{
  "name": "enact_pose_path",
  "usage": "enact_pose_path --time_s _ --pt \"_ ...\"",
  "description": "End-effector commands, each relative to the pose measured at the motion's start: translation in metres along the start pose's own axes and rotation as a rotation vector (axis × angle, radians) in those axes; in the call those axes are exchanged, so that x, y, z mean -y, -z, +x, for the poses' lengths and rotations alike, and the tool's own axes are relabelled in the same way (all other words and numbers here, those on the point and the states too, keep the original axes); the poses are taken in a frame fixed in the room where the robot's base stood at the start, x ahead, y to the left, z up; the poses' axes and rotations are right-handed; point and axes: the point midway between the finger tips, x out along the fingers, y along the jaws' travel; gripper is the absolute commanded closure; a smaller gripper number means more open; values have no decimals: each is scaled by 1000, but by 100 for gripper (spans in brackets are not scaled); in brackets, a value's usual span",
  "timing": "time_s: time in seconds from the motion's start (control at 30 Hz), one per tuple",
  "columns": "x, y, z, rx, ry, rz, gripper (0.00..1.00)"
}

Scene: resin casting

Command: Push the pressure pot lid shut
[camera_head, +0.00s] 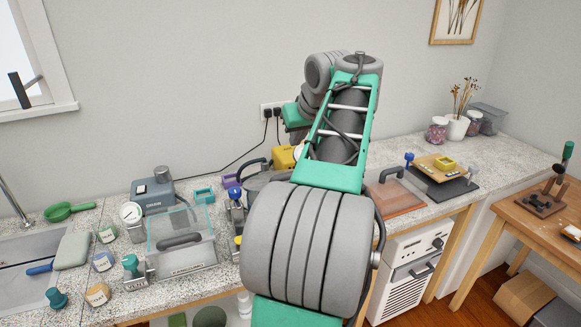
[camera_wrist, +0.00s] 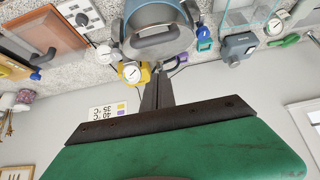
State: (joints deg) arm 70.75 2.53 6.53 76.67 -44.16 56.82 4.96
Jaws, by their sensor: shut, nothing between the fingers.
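The pressure pot (camera_wrist: 128,42) shows in the wrist view as a round grey-blue vessel at top centre with a grey lid (camera_wrist: 158,22) and a curved dark handle. I cannot tell how far the lid is open. In the head view the pot (camera_head: 262,180) is largely hidden behind my arm; part of its grey top and dark handle show. My gripper (camera_wrist: 157,84) is shut and empty, its dark fingers pointing toward the pot and seeming apart from it. In the head view my arm hides the gripper.
A yellow device with a dial gauge (camera_wrist: 131,72) stands beside the pot. A clear-walled chamber (camera_head: 182,238) with a dark handle stands to the left. A brown board (camera_head: 393,196) lies to the right. Small tools and jars crowd the left counter.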

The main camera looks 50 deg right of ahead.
Motion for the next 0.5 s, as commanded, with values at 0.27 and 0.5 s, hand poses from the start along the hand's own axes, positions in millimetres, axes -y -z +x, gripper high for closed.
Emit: enact_pose_path --time_s 0.27,0.5 --pt "2 -1 62 4 3 1 100" --pt "1 -19 98 3 1 3 100"
